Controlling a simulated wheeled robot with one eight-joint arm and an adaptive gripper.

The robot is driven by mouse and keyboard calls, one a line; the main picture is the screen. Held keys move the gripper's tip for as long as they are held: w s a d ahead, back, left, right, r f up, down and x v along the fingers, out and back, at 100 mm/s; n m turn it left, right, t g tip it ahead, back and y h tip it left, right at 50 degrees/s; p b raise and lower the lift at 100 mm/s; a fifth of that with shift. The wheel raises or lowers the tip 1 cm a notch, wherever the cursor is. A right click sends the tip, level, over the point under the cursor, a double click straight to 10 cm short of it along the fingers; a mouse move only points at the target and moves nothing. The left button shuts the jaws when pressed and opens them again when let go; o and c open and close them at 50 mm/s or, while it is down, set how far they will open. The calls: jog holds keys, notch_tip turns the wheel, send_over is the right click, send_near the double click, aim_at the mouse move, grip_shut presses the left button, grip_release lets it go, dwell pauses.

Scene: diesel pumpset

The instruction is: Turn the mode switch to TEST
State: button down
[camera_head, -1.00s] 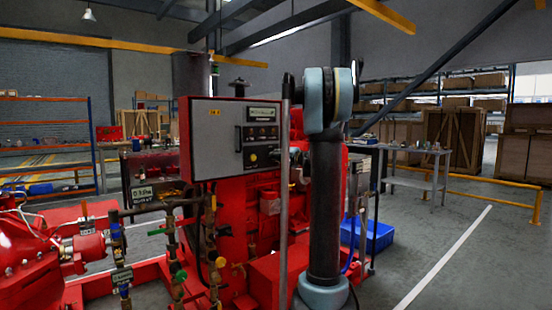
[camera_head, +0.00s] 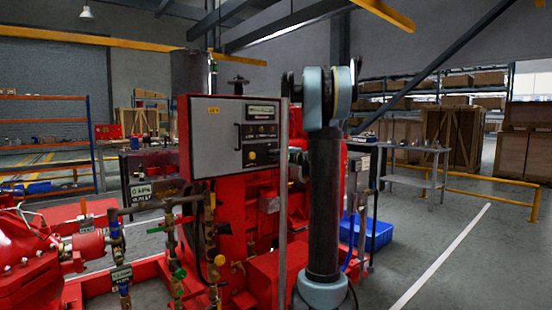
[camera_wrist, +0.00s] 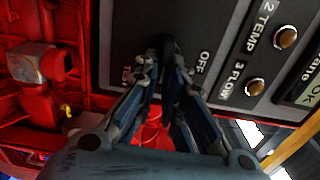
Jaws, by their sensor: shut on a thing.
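The mode switch (camera_wrist: 167,45) is a dark knob on the grey control panel face, seen in the wrist view between the printed labels TEST and OFF. My gripper (camera_wrist: 166,66) is shut on the knob, one finger on each side. The fingers cover much of the knob, so I cannot tell which label it points to. In the head view, the control panel (camera_head: 212,140) is a grey-fronted red box.
Two small round lamps marked 2 TEMP (camera_wrist: 287,37) and 3 FLOW (camera_wrist: 254,87) sit beside the switch. A grey post (camera_head: 283,200) stands close to my arm. Open floor (camera_head: 480,270) lies at the right.

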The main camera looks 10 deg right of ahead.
jog(key=shift+d+f, duration=0.1)
jog(key=shift+d, duration=0.05)
jog(key=c, duration=1.7)
grip_release()
jog(key=v, duration=1.2)
jog(key=shift+f, duration=0.1)
jog(key=shift+w, duration=0.1)
